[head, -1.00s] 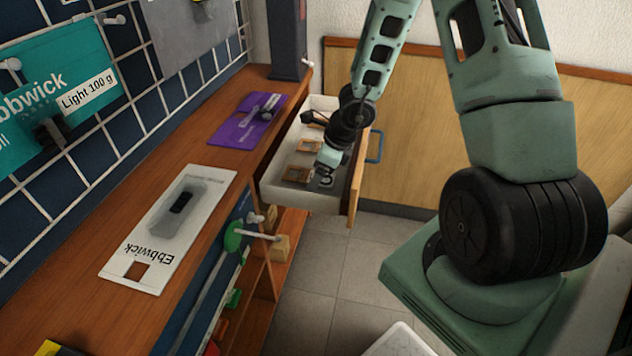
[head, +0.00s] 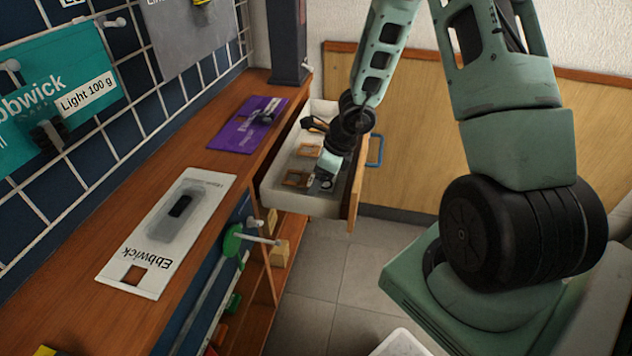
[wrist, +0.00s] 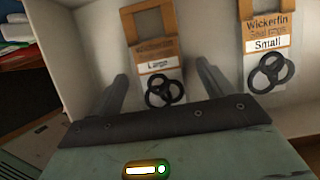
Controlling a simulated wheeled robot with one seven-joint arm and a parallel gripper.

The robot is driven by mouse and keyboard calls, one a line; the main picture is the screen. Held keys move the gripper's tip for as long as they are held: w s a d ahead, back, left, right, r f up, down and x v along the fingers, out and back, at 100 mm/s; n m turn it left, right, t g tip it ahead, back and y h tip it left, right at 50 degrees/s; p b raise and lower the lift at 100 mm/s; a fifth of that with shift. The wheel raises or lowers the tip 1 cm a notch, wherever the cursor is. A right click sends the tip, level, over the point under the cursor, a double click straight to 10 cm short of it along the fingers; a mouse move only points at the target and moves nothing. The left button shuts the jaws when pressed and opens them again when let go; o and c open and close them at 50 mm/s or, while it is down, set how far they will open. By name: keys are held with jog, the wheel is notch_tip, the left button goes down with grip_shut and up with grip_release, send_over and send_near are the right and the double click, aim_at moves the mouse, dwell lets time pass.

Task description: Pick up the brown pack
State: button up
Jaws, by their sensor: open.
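In the wrist view, a brown pack (wrist: 158,62) with a white label that seems to read "Large" and a black three-ring piece lies in the drawer. My gripper (wrist: 163,72) is open, one finger to each side of this pack, with no visible grip on it. A second brown pack (wrist: 266,45), labelled "Wickerfin Small", lies to the right, outside the fingers. In the head view, my gripper (head: 322,182) reaches down into the open drawer (head: 300,200), beside brown packs (head: 295,178). I cannot tell which is which there.
The drawer's wooden front (head: 356,190) stands close on the gripper's right. The wooden counter (head: 205,150) on the left holds a white Ebbwick pack (head: 150,262) and a purple pack (head: 245,130). A green clamp-like part (head: 235,238) juts out below the counter.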

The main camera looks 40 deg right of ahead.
jog(key=c, duration=1.1)
jog(key=shift+o, duration=0.2)
jog(key=shift+r, duration=0.15)
notch_tip(320, 180, up, 10)
jog(key=p, duration=0.8)
jog(key=shift+r+p, duration=0.15)
jog(key=shift+p, duration=0.2)
